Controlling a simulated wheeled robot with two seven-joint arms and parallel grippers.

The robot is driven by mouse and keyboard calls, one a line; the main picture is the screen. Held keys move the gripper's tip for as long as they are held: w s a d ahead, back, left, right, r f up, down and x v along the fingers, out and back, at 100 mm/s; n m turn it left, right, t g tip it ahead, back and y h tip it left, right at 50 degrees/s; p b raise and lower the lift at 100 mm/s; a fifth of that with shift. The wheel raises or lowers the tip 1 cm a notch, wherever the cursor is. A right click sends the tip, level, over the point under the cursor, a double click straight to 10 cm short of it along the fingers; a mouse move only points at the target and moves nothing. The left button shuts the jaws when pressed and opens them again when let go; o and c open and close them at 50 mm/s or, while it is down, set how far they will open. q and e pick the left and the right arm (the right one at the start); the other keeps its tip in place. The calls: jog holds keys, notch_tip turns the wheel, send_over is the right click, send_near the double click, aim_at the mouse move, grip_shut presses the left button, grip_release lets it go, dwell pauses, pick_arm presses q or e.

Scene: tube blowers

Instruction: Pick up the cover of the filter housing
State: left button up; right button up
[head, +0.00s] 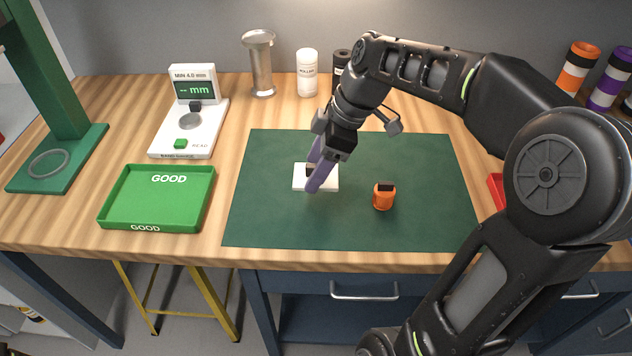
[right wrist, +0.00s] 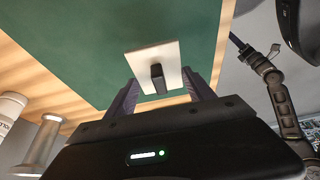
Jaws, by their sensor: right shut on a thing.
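The cover, a white square plate (head: 328,184) with a black knob, is over the dark green mat in the head view. It also shows in the right wrist view (right wrist: 150,60). The knob sits between the fingertips in the right wrist view. I cannot tell whether the plate touches the mat. Part of an arm, apparently my left one, shows at the right of the right wrist view with its gripper (right wrist: 240,43) small and dark.
An orange piece with a black top (head: 383,196) stands on the mat (head: 430,215), right of the cover. A green GOOD tray (head: 125,205) and a white gauge (head: 175,140) are at left. A metal cylinder (head: 260,68) and bottles stand behind. The mat's front is clear.

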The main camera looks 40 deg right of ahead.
jog(key=shift+r, duration=1.5)
jog(key=shift+f, duration=0.1)
